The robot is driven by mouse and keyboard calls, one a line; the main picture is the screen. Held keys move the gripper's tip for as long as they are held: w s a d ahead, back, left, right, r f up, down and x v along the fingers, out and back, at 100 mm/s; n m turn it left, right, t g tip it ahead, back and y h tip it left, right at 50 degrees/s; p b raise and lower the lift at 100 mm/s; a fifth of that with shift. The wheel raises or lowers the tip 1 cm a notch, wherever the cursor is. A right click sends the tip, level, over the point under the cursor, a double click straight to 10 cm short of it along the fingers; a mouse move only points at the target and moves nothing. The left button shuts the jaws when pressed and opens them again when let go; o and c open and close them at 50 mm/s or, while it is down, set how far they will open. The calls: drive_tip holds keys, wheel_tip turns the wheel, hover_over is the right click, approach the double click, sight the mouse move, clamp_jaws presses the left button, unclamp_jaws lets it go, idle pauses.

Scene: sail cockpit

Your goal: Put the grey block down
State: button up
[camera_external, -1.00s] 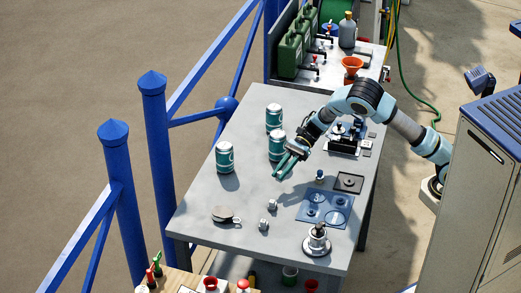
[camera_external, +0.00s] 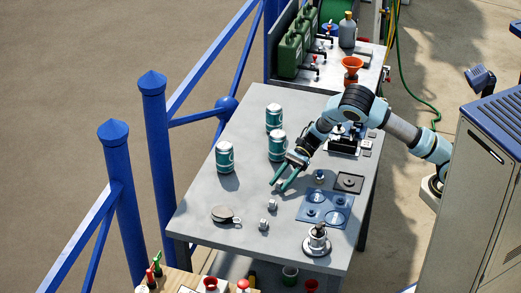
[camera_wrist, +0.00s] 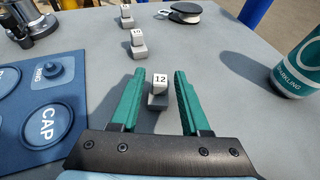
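A small grey block (camera_wrist: 158,101) with a white top marked "12" sits on the grey table between my fingers in the wrist view. My gripper (camera_wrist: 157,80) has two green fingers spread apart, with a gap on each side of the block. In the external view my gripper (camera_external: 283,186) is low over the middle of the table; the block there is too small to make out clearly. Two similar grey blocks (camera_external: 272,204) (camera_external: 264,224) stand nearer the table's front; in the wrist view they show ahead in a line, one marked "10" (camera_wrist: 137,43).
Teal cans (camera_external: 225,157) stand left of and behind my gripper; one (camera_wrist: 299,68) is at the wrist view's right. A blue mat (camera_external: 325,208) marked "CAP" and "RING" lies right. A round pale object (camera_external: 222,214) and a metal fitting (camera_external: 317,240) are near the front.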

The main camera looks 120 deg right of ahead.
drive_tip(key=shift+o, duration=0.2)
drive_tip(key=shift+r, duration=0.15)
